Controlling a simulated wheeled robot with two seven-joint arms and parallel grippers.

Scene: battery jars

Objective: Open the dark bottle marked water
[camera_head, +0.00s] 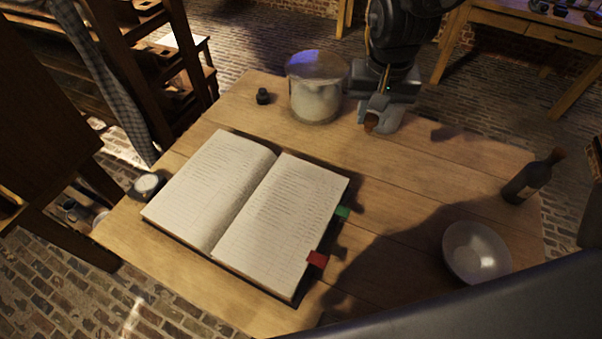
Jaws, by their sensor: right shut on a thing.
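A dark bottle (533,180) with a narrow neck stands at the right end of the wooden table. Its label is too small to read, and I cannot tell whether its mouth is stoppered. My right gripper (377,113) is at the back of the table, right of the big glass jar and well away from the dark bottle. It points down and is shut on a small brown thing (371,121), partly hidden by the fingers. A pale grey shape beside that thing is unclear. My left gripper is not in view.
An open book (245,205) with green and red tabs covers the table's middle. A glass jar (316,100) with pale contents and a small black inkwell (263,96) stand behind it. A bowl (476,252) is at front right, a round dial (146,185) at left.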

